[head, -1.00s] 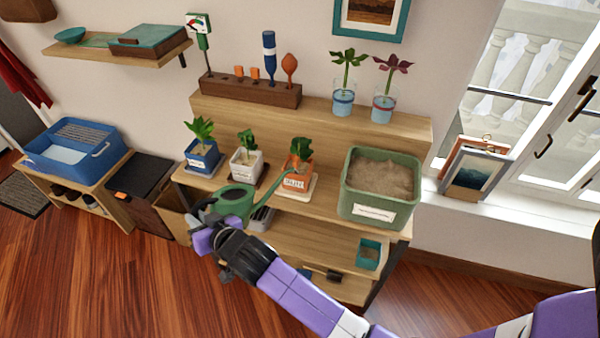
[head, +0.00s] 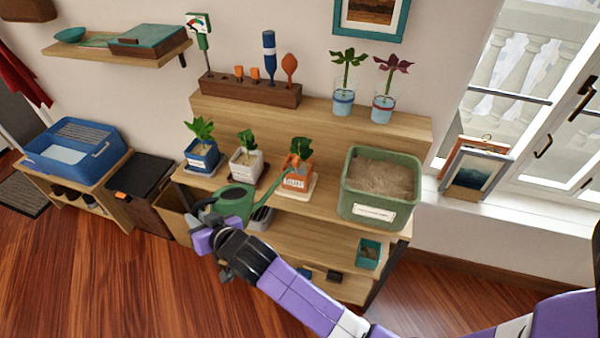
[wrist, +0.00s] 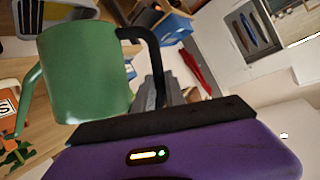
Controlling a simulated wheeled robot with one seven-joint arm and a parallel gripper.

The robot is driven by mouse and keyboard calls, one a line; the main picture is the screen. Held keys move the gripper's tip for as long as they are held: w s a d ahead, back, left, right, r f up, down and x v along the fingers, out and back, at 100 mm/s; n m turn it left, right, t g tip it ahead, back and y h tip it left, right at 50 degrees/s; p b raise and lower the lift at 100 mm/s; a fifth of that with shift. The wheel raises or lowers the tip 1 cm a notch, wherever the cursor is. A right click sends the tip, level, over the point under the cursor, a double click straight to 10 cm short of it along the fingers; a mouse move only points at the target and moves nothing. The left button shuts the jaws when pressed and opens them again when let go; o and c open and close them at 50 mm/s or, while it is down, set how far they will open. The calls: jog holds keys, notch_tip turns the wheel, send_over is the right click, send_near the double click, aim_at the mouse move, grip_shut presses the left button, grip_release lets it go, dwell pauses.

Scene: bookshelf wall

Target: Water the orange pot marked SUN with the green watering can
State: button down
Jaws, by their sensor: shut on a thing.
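The green watering can (head: 236,202) is held in front of the shelf, its spout reaching right toward the orange pot. My gripper (head: 208,225) is shut on the can's dark handle; the wrist view also shows the can (wrist: 85,70) and the handle (wrist: 157,70). The orange pot (head: 296,179) holds a leafy plant and stands on a pale saucer (head: 311,189). The spout tip is at the pot's upper left edge in the head view; whether they touch cannot be told. No water is visible.
A blue pot (head: 203,160) and a white pot (head: 242,168) stand left of the orange pot. A large green planter (head: 378,210) of soil stands to its right. Two glasses with cuttings (head: 343,103) are on the raised ledge behind. Floor is clear at lower left.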

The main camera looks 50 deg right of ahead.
jog(key=shift+r, duration=0.15)
notch_tip(320, 180, down, 6)
jog(key=n+h+b, duration=0.1)
jog(key=b, duration=0.5)
jog(key=shift+a+n, duration=0.3)
jog(key=shift+n, duration=0.1)
jog(key=shift+w, duration=0.1)
jog(key=w+a+r, duration=0.1)
jog(key=a+r, duration=0.3)
jog(key=a, duration=0.3)
jog(key=shift+w+a+b, duration=0.25)
jog(key=shift+a+b, duration=0.1)
jog(key=shift+b, duration=0.05)
dwell(0.4)
